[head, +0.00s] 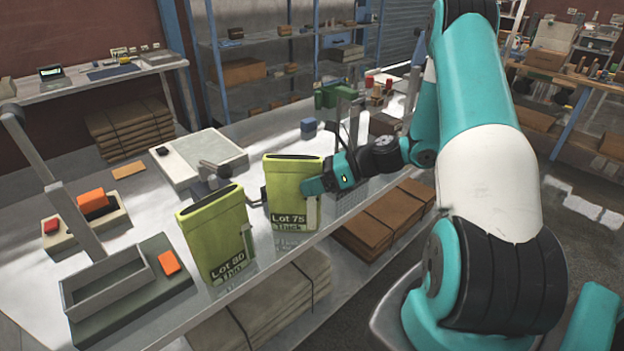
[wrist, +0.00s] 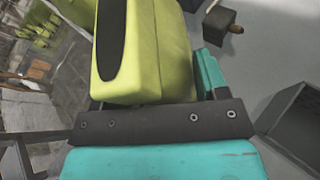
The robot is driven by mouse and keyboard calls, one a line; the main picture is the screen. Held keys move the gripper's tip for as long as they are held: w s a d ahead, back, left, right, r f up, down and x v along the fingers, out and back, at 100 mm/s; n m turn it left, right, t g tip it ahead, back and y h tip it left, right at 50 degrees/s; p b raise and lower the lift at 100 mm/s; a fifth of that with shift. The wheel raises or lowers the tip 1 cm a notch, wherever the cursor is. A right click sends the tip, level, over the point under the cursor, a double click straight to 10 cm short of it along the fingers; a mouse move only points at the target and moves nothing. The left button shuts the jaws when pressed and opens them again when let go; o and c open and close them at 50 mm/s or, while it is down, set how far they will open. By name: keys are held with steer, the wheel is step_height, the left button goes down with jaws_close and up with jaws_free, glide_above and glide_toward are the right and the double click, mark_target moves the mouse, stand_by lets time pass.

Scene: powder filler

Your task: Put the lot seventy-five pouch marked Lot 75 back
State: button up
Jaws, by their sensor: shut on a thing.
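The Lot 75 pouch (head: 291,185) is yellow-green, upright, with a dark top opening and a label reading "Lot 75 Thick". It is at the front edge of the bench in the head view. My gripper (head: 322,184) reaches it from the right and is shut on it. In the wrist view the pouch (wrist: 146,50) fills the space beyond my gripper (wrist: 155,110), with one teal finger along its right side. Whether its base touches the bench is hard to tell. A similar pouch marked "Lot 80 Thin" (head: 214,235) stands to its left.
A grey open tray (head: 108,285) on a dark green base stands at the left, with an orange block (head: 169,263) beside it. A pale flat tray (head: 205,155) lies behind the pouches. Brown packs (head: 385,225) lie below the bench top. Shelves stand at the back.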

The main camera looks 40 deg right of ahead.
steer(key=shift+f, duration=0.1)
steer(key=o, duration=1.7)
steer(key=b+v, duration=0.2)
steer(key=v, duration=1)
